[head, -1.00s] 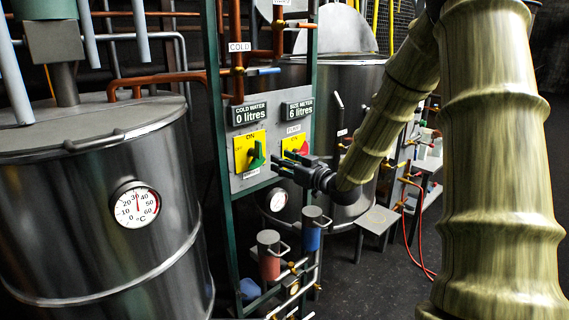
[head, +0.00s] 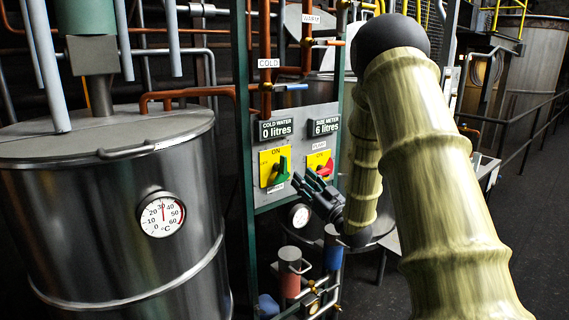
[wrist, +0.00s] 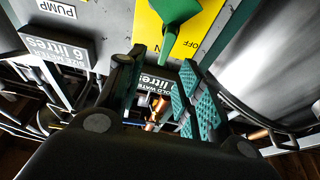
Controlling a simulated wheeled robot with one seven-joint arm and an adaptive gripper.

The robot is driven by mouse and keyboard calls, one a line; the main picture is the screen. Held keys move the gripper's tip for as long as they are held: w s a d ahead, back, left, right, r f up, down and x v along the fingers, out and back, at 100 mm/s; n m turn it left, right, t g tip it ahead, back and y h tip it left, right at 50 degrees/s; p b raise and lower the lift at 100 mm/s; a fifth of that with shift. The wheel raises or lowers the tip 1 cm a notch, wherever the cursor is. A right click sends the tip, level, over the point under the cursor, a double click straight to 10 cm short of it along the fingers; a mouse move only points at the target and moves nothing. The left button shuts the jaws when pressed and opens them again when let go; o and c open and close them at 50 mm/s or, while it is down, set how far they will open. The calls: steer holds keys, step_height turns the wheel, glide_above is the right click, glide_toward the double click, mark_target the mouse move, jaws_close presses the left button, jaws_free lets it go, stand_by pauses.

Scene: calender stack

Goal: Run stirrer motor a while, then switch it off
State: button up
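A green rotary switch (head: 279,171) sits on a yellow plate marked ON on the grey control panel (head: 298,197). The small label under it is too blurred to read. In the wrist view the green switch (wrist: 179,22) stands on the yellow plate, where OFF shows. A red switch (head: 327,168) is on a second yellow plate to its right, under a PUMP label. My gripper (head: 302,181) is in front of the panel, just below and right of the green switch. Its fingers (wrist: 158,72) are apart, with nothing between them, and the green switch lies beyond their tips.
A steel tank (head: 110,225) with a round thermometer (head: 161,214) stands at the left. Displays read cold water 0 litres (head: 276,130) and size meter 6 litres (head: 324,127). Copper pipes run above the panel. A red cylinder (head: 289,275) is below it. Open floor lies at right.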

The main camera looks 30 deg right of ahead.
mark_target(286, 163)
steer(key=shift+w+a+f+t, duration=0.15)
steer(key=shift+a+t, duration=0.1)
steer(key=shift+t, duration=0.15)
steer(key=p+x, duration=0.4)
steer(key=x, duration=0.6)
steer(key=shift+w+a+p, duration=0.1)
steer(key=shift+w+p, duration=0.15)
steer(key=shift+p, duration=0.05)
jaws_close()
